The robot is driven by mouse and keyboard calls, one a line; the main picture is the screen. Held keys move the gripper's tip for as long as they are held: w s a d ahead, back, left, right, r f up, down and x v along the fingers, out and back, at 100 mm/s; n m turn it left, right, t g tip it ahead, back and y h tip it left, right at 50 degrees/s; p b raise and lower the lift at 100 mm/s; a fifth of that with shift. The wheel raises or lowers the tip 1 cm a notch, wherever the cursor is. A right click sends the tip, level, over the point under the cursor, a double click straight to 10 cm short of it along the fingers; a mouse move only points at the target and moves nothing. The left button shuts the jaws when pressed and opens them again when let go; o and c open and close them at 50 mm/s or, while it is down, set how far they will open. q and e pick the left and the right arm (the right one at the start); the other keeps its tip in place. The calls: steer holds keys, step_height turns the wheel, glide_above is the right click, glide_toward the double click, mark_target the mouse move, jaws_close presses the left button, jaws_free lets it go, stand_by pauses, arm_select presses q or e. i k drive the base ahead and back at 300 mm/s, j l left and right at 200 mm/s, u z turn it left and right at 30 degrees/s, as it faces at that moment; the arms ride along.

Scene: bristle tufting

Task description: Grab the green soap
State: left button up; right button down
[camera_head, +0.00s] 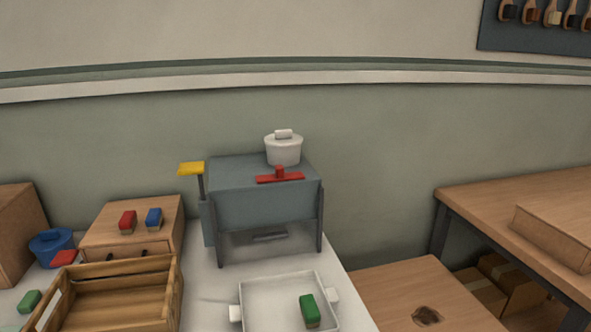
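Two green blocks are in view, and I cannot tell which one is the green soap. One green block (309,311) with a brownish lower part lies inside the white tray (240,292) at the bottom centre. Another green block (29,301) lies on the white table at the far left, beside the wooden crate. Neither of my grippers shows in the head view.
A grey machine (265,205) with a red handle and yellow lever stands behind the tray, a white pot (284,150) on top. The open wooden crate (172,290) is left of the tray. Red and blue blocks sit on a drawer box (100,238). Right stands a wooden bench (480,200).

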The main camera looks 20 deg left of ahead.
mark_target(28, 304)
steer(key=k+j, duration=0.15)
steer(key=j, duration=0.2)
steer(key=k+j, duration=0.15)
steer(key=j, duration=0.25)
steer(key=k+j, duration=0.15)
steer(key=j, duration=0.2)
steer(key=k+j, duration=0.15)
steer(key=j, duration=0.2)
steer(key=k+j, duration=0.15)
steer(key=j, duration=0.25)
steer(key=k+j, duration=0.2)
steer(key=j, duration=0.15)
